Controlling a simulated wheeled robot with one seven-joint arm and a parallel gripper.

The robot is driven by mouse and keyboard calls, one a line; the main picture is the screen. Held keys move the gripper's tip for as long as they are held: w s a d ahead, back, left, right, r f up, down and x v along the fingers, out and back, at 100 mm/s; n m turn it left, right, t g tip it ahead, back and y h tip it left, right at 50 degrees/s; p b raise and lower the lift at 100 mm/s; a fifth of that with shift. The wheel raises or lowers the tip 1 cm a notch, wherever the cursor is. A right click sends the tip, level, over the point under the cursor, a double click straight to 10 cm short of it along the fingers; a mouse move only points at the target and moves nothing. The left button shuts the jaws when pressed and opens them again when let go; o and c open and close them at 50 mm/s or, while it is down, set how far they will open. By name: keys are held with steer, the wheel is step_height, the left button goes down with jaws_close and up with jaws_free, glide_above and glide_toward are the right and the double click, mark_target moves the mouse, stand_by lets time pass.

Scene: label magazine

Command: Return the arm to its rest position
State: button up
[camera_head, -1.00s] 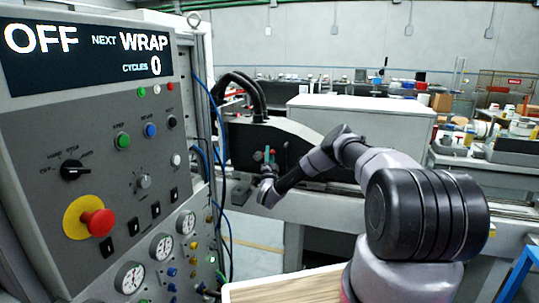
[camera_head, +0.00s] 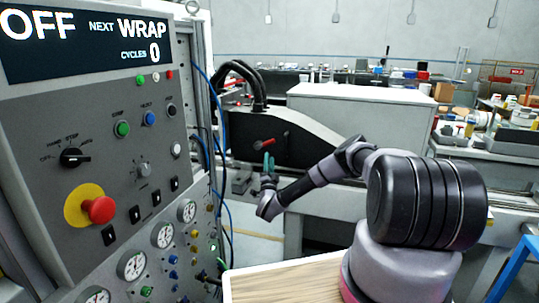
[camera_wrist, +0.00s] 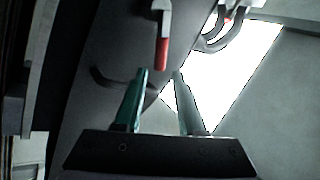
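My gripper (camera_head: 268,163) is out in front of the dark machine housing (camera_head: 290,138), to the right of the control panel. In the wrist view its two teal fingers (camera_wrist: 160,76) stand apart with nothing between them. A red-tipped lever (camera_wrist: 162,50) on the housing shows just beyond the fingertips in the wrist view, apart from them as far as I can tell. The same red lever (camera_head: 264,142) shows just above the gripper in the head view.
A grey control panel (camera_head: 110,170) with an OFF display, a red stop button (camera_head: 98,210) and gauges stands close at left. Blue cables hang at its right edge. A wood-topped surface (camera_head: 285,283) is below the arm. A blue frame (camera_head: 515,268) stands at lower right.

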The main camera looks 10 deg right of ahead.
steer(key=shift+s+f, duration=0.15)
steer(key=shift+s, duration=0.1)
